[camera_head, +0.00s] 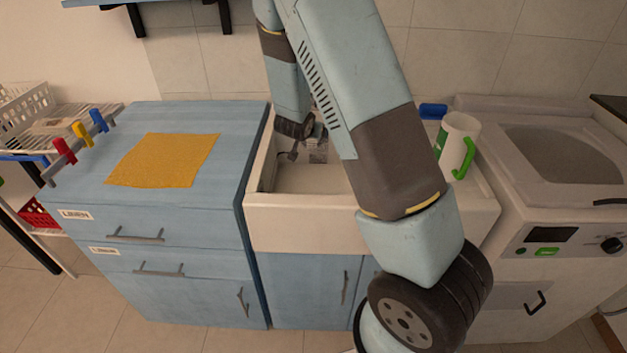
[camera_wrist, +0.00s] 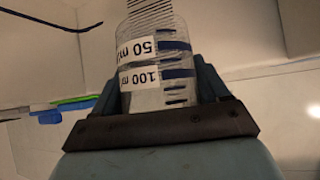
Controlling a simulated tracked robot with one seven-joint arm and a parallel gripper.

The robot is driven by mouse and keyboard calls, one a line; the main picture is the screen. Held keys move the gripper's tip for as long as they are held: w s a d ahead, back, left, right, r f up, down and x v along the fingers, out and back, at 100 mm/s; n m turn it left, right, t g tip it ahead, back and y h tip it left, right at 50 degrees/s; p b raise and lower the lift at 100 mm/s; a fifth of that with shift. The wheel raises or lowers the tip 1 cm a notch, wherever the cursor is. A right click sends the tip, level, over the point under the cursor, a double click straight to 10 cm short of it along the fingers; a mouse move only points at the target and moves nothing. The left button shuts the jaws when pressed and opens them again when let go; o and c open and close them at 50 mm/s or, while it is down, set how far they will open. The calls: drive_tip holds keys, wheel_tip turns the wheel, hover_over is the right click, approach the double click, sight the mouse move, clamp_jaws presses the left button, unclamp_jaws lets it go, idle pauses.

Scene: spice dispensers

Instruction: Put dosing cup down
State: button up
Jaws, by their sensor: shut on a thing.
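The dosing cup (camera_wrist: 158,62) is clear, with blue bands and white labels reading 50 ml and 100 ml. In the wrist view it sits between the two fingers of my gripper (camera_wrist: 162,88), which is shut on it. In the head view my gripper (camera_head: 312,137) is over the sink basin (camera_head: 385,235), partly hidden behind my arm. The cup is too small and covered there to make out clearly. I cannot tell whether its base touches anything.
A white mug with a green handle (camera_head: 458,143) and a blue item (camera_head: 433,110) are at the sink's right side. A yellow cloth (camera_head: 163,160) lies on the blue cabinet (camera_head: 215,200) at left, with clear top around it. A white appliance (camera_head: 560,205) stands at right.

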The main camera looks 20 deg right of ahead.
drive_tip(key=shift+s+d+f+m+g+h, duration=0.15)
drive_tip(key=shift+s+f+m+h, duration=0.25)
drive_tip(key=shift+f, duration=0.2)
drive_tip(key=shift+s+f+m+g+h, duration=0.2)
drive_tip(key=shift+s+f+m, duration=0.1)
drive_tip(key=shift+s+f, duration=0.25)
drive_tip(key=shift+f, duration=4.95)
drive_tip(key=shift+f, duration=0.1)
drive_tip(key=o, duration=1.2)
